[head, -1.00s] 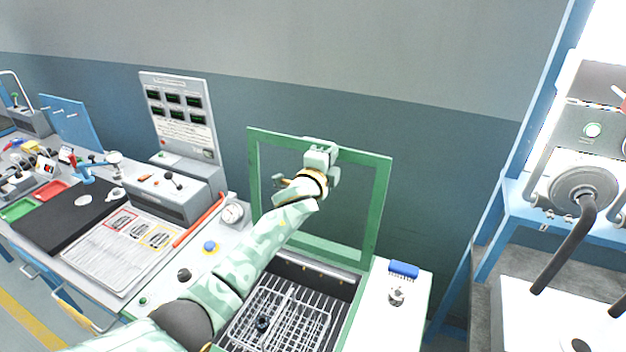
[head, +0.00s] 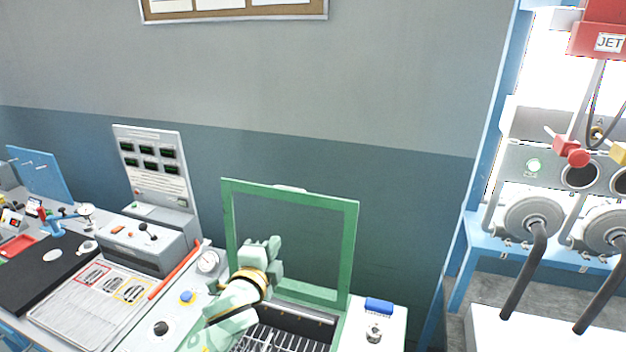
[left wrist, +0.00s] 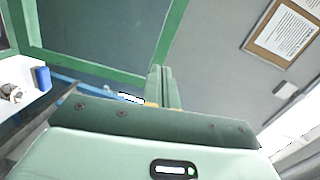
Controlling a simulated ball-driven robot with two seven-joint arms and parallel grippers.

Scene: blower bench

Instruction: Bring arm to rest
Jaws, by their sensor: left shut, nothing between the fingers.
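My left arm comes in from the bottom of the head view, and its gripper (head: 268,252) is in front of the lower part of the green frame (head: 352,240), above the grated basin (head: 285,338). In the left wrist view the two fingers (left wrist: 163,88) are pressed together with nothing between them. The green frame also shows behind them in that view (left wrist: 85,62). My right gripper is in neither view.
A blue brush (head: 379,305) and a small metal fitting (head: 374,333) sit on the white top right of the basin. A gauge (head: 208,261), a red bar (head: 175,270) and a grey control box (head: 150,240) stand left. Hoses (head: 525,270) hang at right.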

